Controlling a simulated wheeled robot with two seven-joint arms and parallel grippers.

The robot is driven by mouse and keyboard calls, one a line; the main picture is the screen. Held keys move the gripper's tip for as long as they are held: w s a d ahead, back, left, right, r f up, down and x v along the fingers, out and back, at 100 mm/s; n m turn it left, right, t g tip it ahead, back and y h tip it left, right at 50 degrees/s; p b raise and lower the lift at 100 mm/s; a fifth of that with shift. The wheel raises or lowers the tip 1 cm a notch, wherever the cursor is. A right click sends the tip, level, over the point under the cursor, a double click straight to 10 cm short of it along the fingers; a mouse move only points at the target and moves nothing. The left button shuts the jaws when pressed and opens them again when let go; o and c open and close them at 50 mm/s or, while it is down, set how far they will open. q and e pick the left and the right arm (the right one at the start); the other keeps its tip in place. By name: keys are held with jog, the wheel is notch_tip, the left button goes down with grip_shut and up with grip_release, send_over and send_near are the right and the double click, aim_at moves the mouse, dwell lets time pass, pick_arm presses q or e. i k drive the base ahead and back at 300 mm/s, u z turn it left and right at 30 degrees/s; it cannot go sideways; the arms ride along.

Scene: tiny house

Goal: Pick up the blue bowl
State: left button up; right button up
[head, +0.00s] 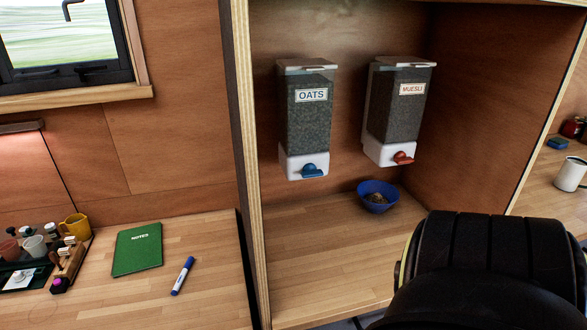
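The blue bowl (367,204) sits upright on the wooden shelf of the open cabinet, below and between the two dispensers. Some brown, grainy contents show inside it. The oats dispenser (307,125) with a blue knob hangs on the back wall to its upper left. The muesli dispenser (399,115) with a red knob hangs to its upper right. A large black part of my own arm fills the lower right of the head view, right of and nearer than the bowl. Neither gripper's fingers are visible.
The cabinet's left upright (249,180) divides the shelf from the left counter, with a green notebook (138,249), a blue marker (183,275), a yellow mug (76,227) and a dark tray. A white mug (570,174) stands at far right. The shelf left of the bowl is clear.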

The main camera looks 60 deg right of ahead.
aim_at(377, 196)
jog(key=u, duration=1)
jog(key=k, duration=1.8)
jog(key=z, duration=1.6)
